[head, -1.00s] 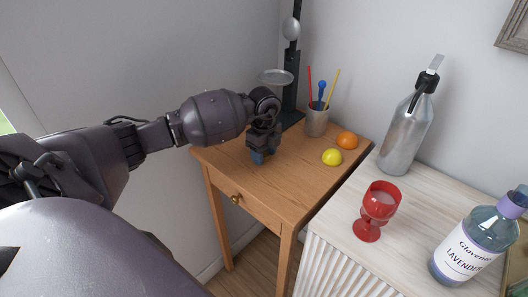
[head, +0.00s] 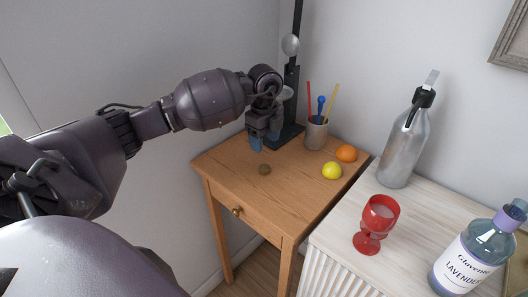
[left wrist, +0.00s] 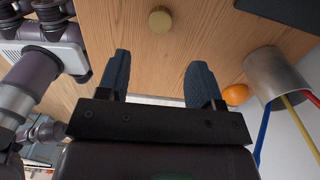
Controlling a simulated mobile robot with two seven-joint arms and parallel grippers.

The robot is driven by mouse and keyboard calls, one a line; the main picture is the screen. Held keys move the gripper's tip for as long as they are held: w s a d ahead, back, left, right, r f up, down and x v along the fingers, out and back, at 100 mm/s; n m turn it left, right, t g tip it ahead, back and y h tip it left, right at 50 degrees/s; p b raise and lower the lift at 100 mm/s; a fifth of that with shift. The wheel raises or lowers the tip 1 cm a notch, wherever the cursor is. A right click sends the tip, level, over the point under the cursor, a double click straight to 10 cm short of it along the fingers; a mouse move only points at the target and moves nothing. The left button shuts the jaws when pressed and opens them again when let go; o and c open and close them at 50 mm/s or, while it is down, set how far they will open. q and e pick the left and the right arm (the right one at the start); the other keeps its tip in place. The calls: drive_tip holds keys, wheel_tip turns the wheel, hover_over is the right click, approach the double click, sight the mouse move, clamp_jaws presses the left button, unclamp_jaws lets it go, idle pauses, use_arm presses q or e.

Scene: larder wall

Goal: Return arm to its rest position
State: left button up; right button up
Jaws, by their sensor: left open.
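My left arm reaches in from the left in the head view, over the wooden side table (head: 225,172). My left gripper (head: 265,141) points down with its blue fingertips above the tabletop. In the left wrist view the two fingers of the left gripper (left wrist: 160,66) stand apart with nothing between them. A small brown disc (head: 264,169) lies on the tabletop below and apart from the fingers. The disc also shows in the left wrist view (left wrist: 159,20), beyond the fingertips. My right gripper is not in view.
A dark stand (head: 291,105) rises behind the gripper. A metal cup (head: 316,134) with sticks, an orange (head: 346,153) and a lemon (head: 331,171) stand to its right. A red goblet (head: 377,222), steel bottle (head: 403,148) and lavender bottle (head: 470,258) occupy the pale cabinet.

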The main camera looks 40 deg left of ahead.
use_arm(q)
drive_tip(key=shift+r, duration=1.2)
